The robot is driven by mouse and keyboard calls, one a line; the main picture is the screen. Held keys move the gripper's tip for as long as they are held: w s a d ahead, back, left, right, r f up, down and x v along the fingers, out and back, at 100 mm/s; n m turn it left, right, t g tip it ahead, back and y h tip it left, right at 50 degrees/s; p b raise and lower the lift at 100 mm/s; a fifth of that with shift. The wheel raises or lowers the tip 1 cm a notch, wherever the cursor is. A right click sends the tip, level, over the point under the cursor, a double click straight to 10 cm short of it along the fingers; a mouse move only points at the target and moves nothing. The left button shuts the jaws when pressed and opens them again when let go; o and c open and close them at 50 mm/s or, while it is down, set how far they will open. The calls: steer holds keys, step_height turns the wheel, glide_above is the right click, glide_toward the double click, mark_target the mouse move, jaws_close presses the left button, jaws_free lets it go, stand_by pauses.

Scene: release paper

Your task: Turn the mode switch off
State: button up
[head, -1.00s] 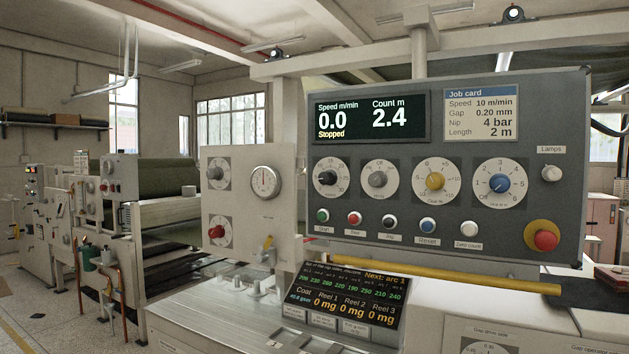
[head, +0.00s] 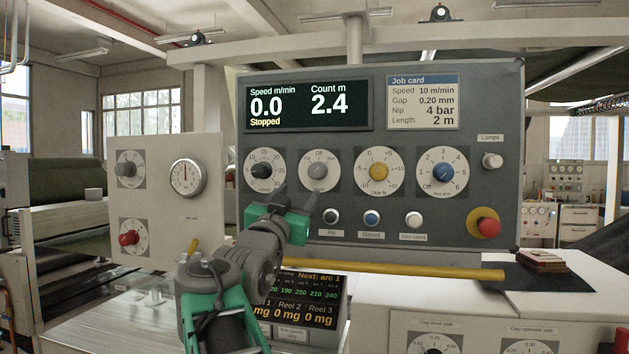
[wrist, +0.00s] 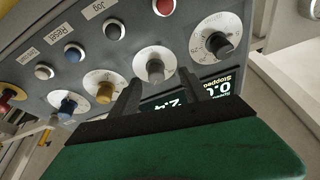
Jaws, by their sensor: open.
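The panel has a grey knob (head: 317,171) on a white dial, second from the left, with "Off" at its top; I take it for the mode switch. Its pointer direction is too small to read surely. My gripper (head: 296,195) is open and empty, just below and left of this dial, fingers pointing up at the panel. In the wrist view, which is tilted and upside down, the grey knob (wrist: 155,69) shows between and beyond the two dark fingertips (wrist: 159,78). It looks apart from them. My arm hides the lower left of the panel.
A black knob (head: 262,170) stands left of the grey one, yellow (head: 379,171) and blue (head: 443,172) knobs right. Push buttons (head: 372,217) run below; a red stop button (head: 487,227) is lower right. A yellow bar (head: 420,270) crosses below the panel. The display (head: 306,103) reads Stopped.

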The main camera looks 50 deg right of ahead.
mark_target(314, 173)
steer(key=shift+m+g+h, duration=0.3)
steer(key=shift+m+h, duration=0.1)
steer(key=p+x, duration=0.1)
steer(key=x, duration=0.1)
steer(key=s+r+p+x, duration=0.1)
steer(key=x, duration=0.2)
steer(key=p+x, duration=0.1)
steer(key=x, duration=0.2)
steer(key=shift+s+d+r, duration=0.15)
steer(key=shift+d+r, duration=0.05)
steer(key=shift+r, duration=0.05)
steer(key=shift+c, duration=0.2)
jaws_close()
